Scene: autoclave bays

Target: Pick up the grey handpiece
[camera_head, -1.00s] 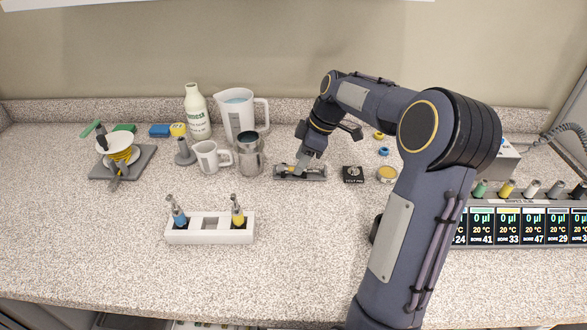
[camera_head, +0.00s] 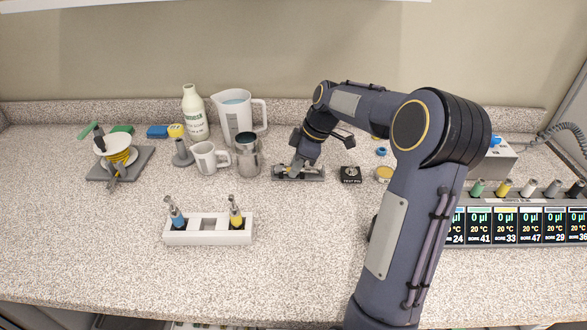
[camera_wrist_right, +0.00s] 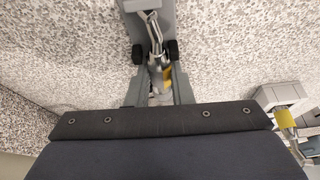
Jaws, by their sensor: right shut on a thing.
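The grey handpiece (camera_wrist_right: 155,82) has a slim metal tip and lies between the fingers of my right gripper (camera_wrist_right: 156,52), which is shut on it. In the head view my right gripper (camera_head: 297,170) is low at a grey tray (camera_head: 316,175) near the back of the counter. The gripper hides most of the handpiece there. The wrist view shows the handpiece still over the tray (camera_wrist_right: 131,20); I cannot tell whether it touches it. A yellow patch shows beside the handpiece. My left gripper is out of view.
A white rack (camera_head: 208,238) holds a blue and a yellow handpiece, with its middle slot empty. A steel cup (camera_head: 247,158), white mug (camera_head: 208,158) and jug (camera_head: 234,115) stand left of the gripper. A black tin (camera_head: 351,175) is close on its right.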

